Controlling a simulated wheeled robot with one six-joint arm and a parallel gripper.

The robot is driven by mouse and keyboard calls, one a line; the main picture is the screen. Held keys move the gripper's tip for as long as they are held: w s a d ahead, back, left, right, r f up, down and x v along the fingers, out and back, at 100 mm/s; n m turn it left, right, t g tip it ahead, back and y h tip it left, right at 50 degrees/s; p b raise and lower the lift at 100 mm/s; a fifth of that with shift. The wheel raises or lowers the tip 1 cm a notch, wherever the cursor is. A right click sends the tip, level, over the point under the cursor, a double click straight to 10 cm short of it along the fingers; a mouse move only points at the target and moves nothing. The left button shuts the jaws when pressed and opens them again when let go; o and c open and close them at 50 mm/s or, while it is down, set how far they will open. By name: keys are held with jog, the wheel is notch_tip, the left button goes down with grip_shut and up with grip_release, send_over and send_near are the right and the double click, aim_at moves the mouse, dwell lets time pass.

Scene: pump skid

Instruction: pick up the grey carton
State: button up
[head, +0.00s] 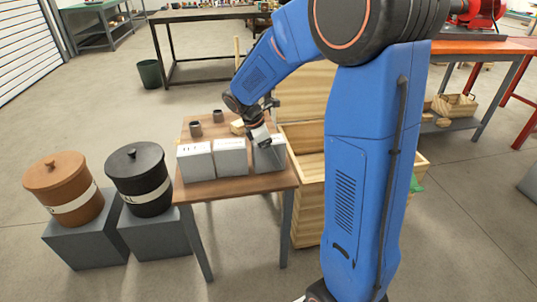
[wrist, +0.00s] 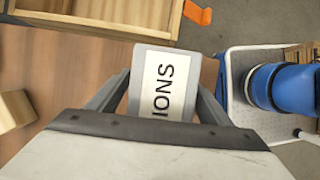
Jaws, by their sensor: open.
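The grey carton (head: 271,158) stands at the right end of a row of cartons on the small wooden table (head: 240,186). My gripper (head: 265,143) is above it and hides part of its top in the head view. In the wrist view the grey carton (wrist: 138,105) has a white label ending in "IONS". The open fingers of my gripper (wrist: 160,98) lie on either side of the carton in that view. I cannot tell whether they touch it or how far down they reach.
Two paler cartons (head: 196,163) (head: 230,159) stand left of the grey one. Two dark cups (head: 196,129) (head: 218,116) and a wooden block (head: 237,127) are behind them. A large wooden crate (head: 308,220) stands right of the table. Two lidded pots (head: 68,188) (head: 140,180) stand left.

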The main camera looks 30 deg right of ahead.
jog(key=shift+f, duration=0.1)
dwell(0.3)
jog(key=c, duration=1.5)
jog(key=shift+o, duration=0.2)
